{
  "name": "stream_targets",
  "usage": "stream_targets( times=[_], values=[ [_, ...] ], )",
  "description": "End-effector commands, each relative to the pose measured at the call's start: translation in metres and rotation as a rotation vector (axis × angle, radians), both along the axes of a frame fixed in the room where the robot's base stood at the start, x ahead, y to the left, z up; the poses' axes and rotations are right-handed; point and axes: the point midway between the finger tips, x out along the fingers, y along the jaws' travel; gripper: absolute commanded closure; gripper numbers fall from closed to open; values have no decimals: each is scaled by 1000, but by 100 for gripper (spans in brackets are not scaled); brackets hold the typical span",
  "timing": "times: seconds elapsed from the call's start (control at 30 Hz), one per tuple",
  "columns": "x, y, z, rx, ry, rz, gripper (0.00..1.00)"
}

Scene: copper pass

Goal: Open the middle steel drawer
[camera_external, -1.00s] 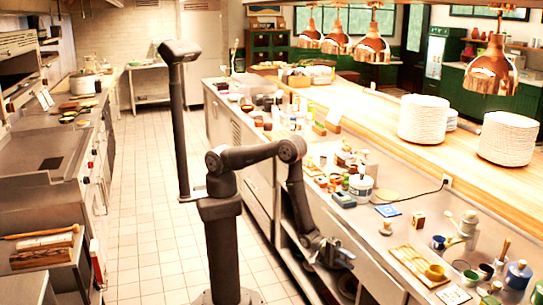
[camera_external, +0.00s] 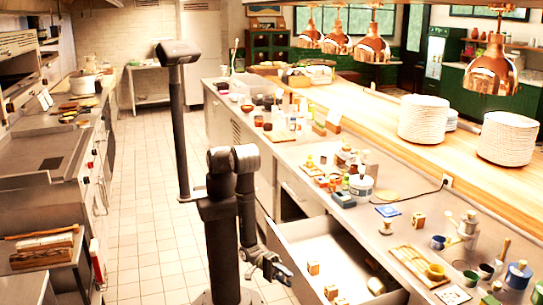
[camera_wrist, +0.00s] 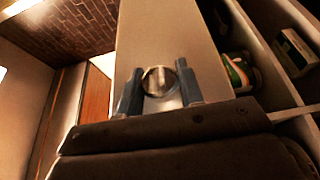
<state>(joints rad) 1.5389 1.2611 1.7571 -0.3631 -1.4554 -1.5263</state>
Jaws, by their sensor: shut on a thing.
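A steel drawer (camera_external: 330,248) stands pulled far out from under the counter in the external view, and its inside shows. Its pale front panel (camera_wrist: 165,35) fills the middle of the wrist view. A round metal knob (camera_wrist: 158,80) on that panel sits between the two fingers of my gripper (camera_wrist: 160,90). My gripper is shut on the knob. In the external view my gripper (camera_external: 277,268) is at the drawer's front, and the knob is hidden there.
Small boxes (camera_external: 313,267) lie inside the drawer. The counter (camera_external: 350,220) above holds jars, cups, a tray and bottles. In the wrist view, open compartments (camera_wrist: 265,60) with packed goods show at the right. The tiled aisle floor (camera_external: 150,230) at left is clear.

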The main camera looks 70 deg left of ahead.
Motion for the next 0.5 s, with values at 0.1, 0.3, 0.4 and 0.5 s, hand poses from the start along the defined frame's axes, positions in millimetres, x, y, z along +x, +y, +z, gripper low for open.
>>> stream_targets(
  times=[0.1,0.3,0.4,0.5],
  values=[
    [-31,-1,0,1,1,-7,100],
    [-66,0,0,1,0,-4,100],
    [-78,0,0,0,0,-3,100],
    [-85,-1,0,0,1,-1,100]
  ],
)
